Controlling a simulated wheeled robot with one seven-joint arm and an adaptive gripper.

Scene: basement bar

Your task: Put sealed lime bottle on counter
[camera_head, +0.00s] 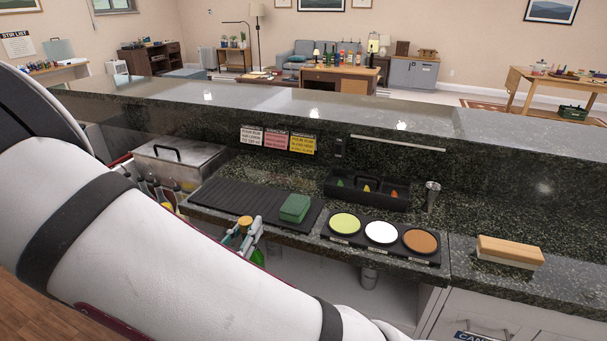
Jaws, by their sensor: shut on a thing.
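My gripper (241,236) is shut on a green bottle (257,257) with an orange-yellow cap (246,221). It is the likely lime bottle, but no label can be read. It hangs at the front edge of the dark granite counter (285,235), in front of the black ribbed mat. My fingers hide part of the bottle, and I cannot tell whether its base touches anything. My white arm fills the lower left and hides the counter front there.
A black ribbed mat (232,199) carries a green sponge (295,208). Right of it are a rimmer tray (330,236), a black caddy (345,196), a metal jigger (432,195) and a wooden-topped brush (510,251). Several bottles (165,195) stand at left beside a steel bin (180,160).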

